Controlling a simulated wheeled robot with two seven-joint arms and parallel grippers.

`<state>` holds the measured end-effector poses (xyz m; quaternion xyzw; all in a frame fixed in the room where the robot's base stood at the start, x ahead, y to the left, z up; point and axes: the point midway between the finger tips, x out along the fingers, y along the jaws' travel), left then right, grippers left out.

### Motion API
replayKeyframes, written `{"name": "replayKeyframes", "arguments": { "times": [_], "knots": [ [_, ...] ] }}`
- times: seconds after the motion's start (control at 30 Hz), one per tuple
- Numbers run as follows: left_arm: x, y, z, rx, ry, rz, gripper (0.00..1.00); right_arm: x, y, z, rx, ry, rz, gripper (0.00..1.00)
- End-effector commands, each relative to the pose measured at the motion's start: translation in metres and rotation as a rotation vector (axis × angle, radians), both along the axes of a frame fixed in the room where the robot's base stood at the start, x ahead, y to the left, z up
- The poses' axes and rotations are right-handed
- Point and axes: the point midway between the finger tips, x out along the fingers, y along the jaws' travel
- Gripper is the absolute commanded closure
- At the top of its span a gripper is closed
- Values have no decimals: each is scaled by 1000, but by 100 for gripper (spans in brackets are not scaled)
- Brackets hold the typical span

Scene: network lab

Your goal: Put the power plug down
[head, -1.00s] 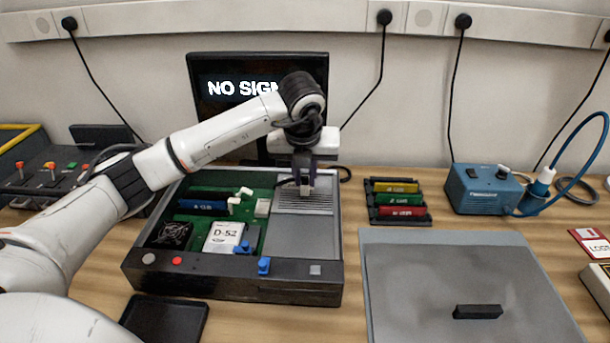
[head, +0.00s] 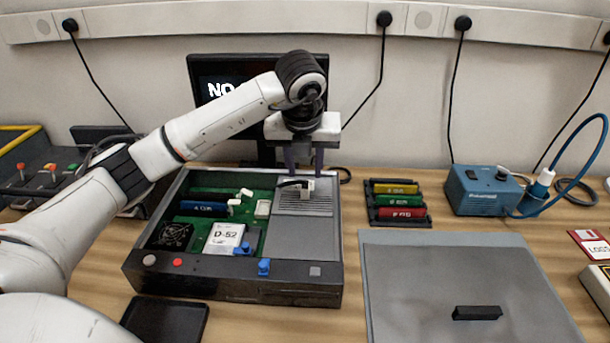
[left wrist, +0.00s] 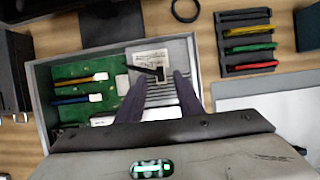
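The power plug (head: 308,186), a small light-grey body with a short black lead, rests on the grey slotted power unit (head: 305,225) inside the open computer case (head: 235,292). In the left wrist view the plug (left wrist: 159,73) shows between and just beyond the fingertips. My left gripper (head: 305,171) is open, its two dark fingers apart just above the plug and not clasping it. The same gripper (left wrist: 160,80) shows wide open in the left wrist view. My right gripper is not in view.
A rack of coloured modules (head: 397,203) and a blue device (head: 484,190) stand right of the case. A grey panel (head: 440,270) with a black handle lies front right. A black tray (head: 165,319) lies front left. A monitor (head: 225,90) stands behind.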

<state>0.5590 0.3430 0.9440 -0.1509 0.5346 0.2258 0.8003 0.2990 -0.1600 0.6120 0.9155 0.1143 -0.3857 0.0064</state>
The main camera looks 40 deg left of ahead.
Motion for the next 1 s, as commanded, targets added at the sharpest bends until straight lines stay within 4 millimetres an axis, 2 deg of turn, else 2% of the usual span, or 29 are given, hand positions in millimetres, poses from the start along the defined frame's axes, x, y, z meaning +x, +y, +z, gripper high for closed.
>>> {"name": "replayKeyframes", "arguments": {
  "times": [0.03, 0.2, 0.4, 0.57, 1.0],
  "knots": [
    [-3, -3, 13, -1, -6, -3, 67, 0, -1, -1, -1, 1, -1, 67],
    [-15, -10, 46, 0, -5, -1, 67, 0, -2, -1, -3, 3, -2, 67],
    [-24, -15, 70, -1, -2, -1, 67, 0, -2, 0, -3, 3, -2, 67],
    [-26, -17, 75, -1, 0, 0, 67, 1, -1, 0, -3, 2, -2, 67],
    [-27, -17, 75, -1, 0, 0, 67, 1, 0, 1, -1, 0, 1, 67]
  ]
}}
